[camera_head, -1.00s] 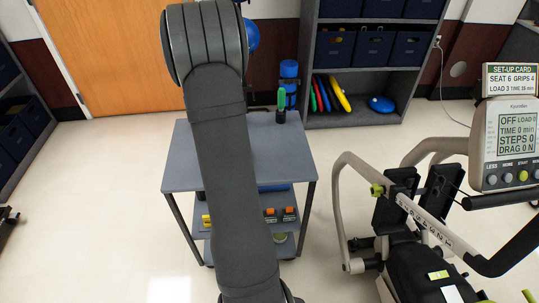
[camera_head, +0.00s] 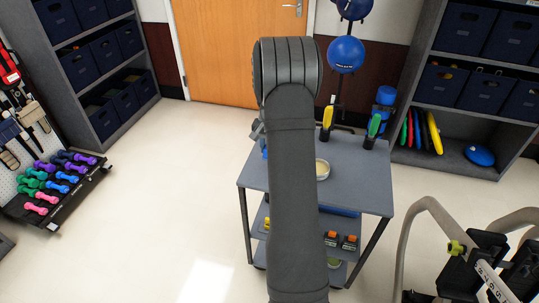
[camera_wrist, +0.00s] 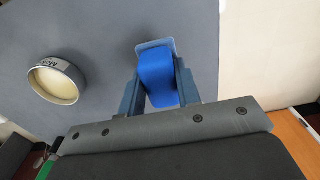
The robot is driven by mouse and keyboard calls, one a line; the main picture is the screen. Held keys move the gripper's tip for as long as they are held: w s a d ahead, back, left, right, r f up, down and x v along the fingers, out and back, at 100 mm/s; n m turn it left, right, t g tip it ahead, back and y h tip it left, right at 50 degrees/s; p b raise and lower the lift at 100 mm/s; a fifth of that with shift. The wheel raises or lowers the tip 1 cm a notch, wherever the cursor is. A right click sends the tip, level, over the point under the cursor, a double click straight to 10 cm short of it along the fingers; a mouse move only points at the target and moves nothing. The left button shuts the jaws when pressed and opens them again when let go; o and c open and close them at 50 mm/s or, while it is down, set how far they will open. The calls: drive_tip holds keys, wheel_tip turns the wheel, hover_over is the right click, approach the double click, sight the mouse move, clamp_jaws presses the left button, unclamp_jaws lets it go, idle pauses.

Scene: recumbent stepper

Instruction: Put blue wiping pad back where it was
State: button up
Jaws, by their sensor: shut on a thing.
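The blue wiping pad (camera_wrist: 158,78) is between the two fingers of my gripper (camera_wrist: 160,72) in the wrist view, and the gripper is shut on it. A pale grey-blue flat edge shows around the pad's far end; I cannot tell whether it belongs to the pad or to a holder beneath. The pad is over the grey cart top (camera_wrist: 90,25), near its edge; whether it touches the top is unclear. In the head view my arm hides most of the gripper and pad above the cart top (camera_head: 365,190).
A round bowl with a cream-coloured filling and a label (camera_wrist: 54,82) stands on the cart top, left of the pad in the wrist view. A yellow-and-black bottle (camera_head: 326,122) and a green-and-black bottle (camera_head: 373,130) stand at the back. The stepper (camera_head: 450,240) is at right.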

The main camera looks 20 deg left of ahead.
drive_tip(key=shift+f, duration=1.7)
drive_tip(key=shift+f, duration=0.15)
drive_tip(key=o, duration=0.9)
wheel_tip(320, 180, up, 12)
drive_tip(key=shift+r, duration=0.2)
